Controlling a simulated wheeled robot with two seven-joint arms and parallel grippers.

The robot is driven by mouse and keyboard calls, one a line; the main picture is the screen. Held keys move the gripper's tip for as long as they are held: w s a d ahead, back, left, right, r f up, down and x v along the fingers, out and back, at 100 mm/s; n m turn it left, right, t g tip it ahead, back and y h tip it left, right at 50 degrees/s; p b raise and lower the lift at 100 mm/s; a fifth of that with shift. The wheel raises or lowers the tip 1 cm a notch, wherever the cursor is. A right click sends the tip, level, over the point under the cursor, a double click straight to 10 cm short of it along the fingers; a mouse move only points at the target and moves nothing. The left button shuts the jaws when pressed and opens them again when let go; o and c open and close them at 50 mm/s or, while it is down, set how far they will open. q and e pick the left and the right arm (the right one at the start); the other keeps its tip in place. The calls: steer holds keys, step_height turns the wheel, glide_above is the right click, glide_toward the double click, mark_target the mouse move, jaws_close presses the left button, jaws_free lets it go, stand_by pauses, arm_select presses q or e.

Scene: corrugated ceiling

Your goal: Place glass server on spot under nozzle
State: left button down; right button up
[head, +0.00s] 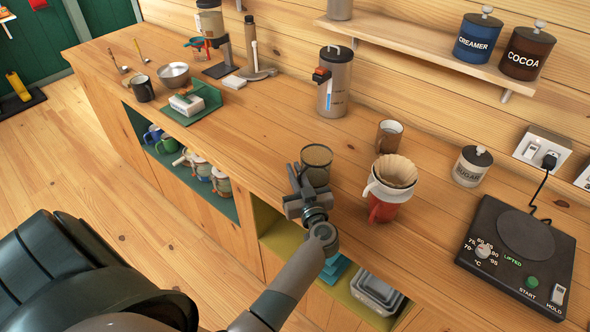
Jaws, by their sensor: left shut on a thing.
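A smoky, see-through glass vessel (317,154), which looks like the glass server, is upright at the front edge of the counter. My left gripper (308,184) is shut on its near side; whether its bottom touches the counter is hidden. A tall grey appliance (210,22) with a dark stand base (221,70) stands at the back left. A grey canister with an orange-red lever (333,82) stands against the wall. I cannot make out which of these has the nozzle, or a marked spot. My right gripper is not in view.
Right of the vessel are a red mug with a white dripper and paper filter (388,186), a brown cup (389,136), a sugar jar (471,166) and a black hot plate (517,250). A green tray (207,100) and steel bowl (173,75) lie left. Mid-counter is clear.

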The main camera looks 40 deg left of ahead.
arm_select(q)
steer(key=shift+f, duration=0.25)
steer(key=c, duration=1.8)
jaws_free()
steer(key=shift+c, duration=0.2)
steer(key=shift+f, duration=0.1)
